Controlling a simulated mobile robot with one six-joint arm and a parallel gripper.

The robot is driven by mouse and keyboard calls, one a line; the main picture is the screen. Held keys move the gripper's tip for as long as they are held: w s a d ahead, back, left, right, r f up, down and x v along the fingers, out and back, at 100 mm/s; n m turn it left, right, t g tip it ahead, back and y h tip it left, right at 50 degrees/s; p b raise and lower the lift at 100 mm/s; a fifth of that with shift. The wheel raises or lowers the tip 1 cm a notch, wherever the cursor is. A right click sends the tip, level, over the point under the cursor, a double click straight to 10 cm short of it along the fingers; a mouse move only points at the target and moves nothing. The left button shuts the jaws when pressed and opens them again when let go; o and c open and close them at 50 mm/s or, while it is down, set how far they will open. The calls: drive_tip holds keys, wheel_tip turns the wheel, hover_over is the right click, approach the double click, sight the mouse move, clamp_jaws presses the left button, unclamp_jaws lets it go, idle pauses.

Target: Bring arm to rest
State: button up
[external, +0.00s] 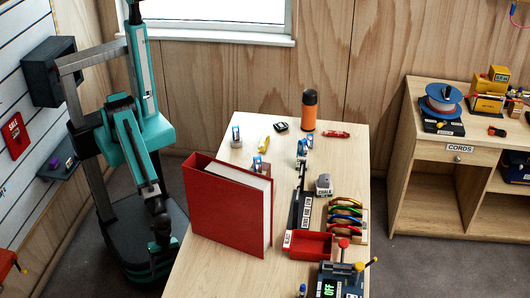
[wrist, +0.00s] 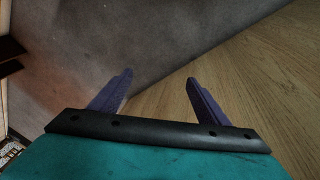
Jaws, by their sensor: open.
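My teal arm hangs from its column at the left of the external view, folded downward. My gripper (external: 163,249) points down beside the left edge of the wooden table (external: 205,262), left of the red binder. In the wrist view my gripper (wrist: 158,88) shows two dark purple fingers spread wide apart with nothing between them. The grey floor and the wooden tabletop (wrist: 265,70) lie beyond the fingers.
A large red binder (external: 225,208) stands on the table close to my gripper. An orange bottle (external: 309,112), carabiners (external: 345,218), a red tray (external: 310,246) and a device (external: 340,283) stand further right. A slatted wall display (external: 22,100) is at left.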

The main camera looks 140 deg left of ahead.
drive_tip(key=s+a+f+g+y, duration=0.1)
drive_tip(key=s+a+f+g, duration=0.1)
drive_tip(key=s, duration=0.7)
drive_tip(key=s+a+f+g, duration=0.2)
drive_tip(key=s+a, duration=0.3)
drive_tip(key=s, duration=0.4)
drive_tip(key=s+a+f+g+y+p, duration=0.1)
drive_tip(key=s+a+f+g, duration=0.2)
drive_tip(key=s, duration=0.6)
drive_tip(key=shift+s+a+n+g+y, duration=0.3)
drive_tip(key=shift+s+a+n+g, duration=0.05)
drive_tip(key=shift+a+n+g, duration=0.05)
